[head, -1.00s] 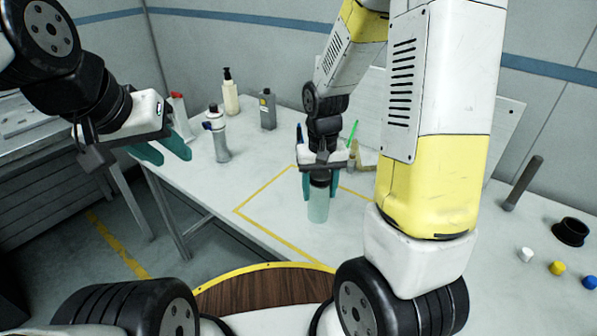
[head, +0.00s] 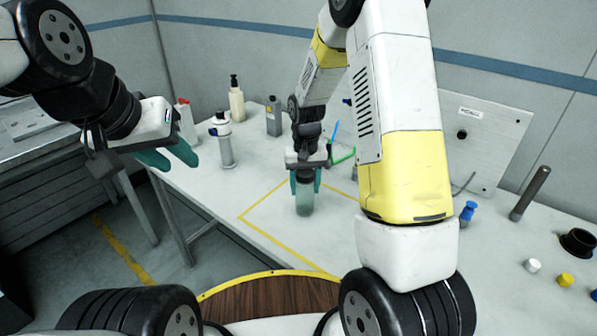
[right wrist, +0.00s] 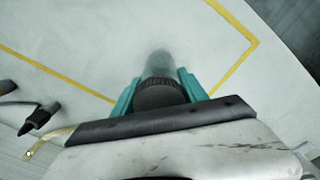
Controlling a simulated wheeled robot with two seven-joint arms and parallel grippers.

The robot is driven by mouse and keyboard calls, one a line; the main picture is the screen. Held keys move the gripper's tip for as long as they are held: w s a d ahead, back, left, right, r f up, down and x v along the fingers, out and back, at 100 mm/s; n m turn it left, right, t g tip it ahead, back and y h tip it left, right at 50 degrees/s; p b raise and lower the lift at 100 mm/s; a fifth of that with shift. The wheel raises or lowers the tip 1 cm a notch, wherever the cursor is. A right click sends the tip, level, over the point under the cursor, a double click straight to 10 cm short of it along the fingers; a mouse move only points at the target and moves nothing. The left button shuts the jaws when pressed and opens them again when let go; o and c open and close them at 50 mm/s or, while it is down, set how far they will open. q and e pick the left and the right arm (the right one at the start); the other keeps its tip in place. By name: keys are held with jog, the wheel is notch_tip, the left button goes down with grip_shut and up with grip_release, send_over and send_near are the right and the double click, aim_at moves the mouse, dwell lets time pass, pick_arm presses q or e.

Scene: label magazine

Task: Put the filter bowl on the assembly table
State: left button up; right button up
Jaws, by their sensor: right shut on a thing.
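The filter bowl (head: 304,202) is a pale, see-through greenish cylinder. My right gripper (head: 305,183) is shut on its upper part, with a teal finger on each side. The bowl hangs upright over the yellow-outlined area of the assembly table (head: 250,190); whether its bottom touches the table cannot be told. In the right wrist view the bowl (right wrist: 160,63) shows past a dark ribbed collar, between the fingers (right wrist: 160,88). My left gripper (head: 180,159) is open and empty, off the table's left edge.
A white bottle (head: 224,145), a pump bottle (head: 236,104) and a grey bottle (head: 273,116) stand at the back left. A dark rod (head: 530,194), a black ring (head: 578,243) and small coloured caps (head: 565,280) are at the right. The outlined area's front is clear.

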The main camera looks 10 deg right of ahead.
jog(key=o, duration=1.5)
jog(key=shift+f, duration=0.1)
jog(key=shift+c, duration=0.2)
notch_tip(320, 180, up, 12)
jog(key=shift+f, duration=0.1)
jog(key=s+d+r+t+y, duration=0.1)
jog(key=s+d+r+t, duration=0.15)
jog(key=s+r, duration=0.85)
jog(key=s+r+t+y, duration=0.1)
jog(key=s+r+t, duration=0.2)
jog(key=s, duration=0.8)
jog(key=shift+d+r+n+t, duration=0.3)
jog(key=shift+r+t, duration=0.05)
jog(key=shift+r, duration=0.25)
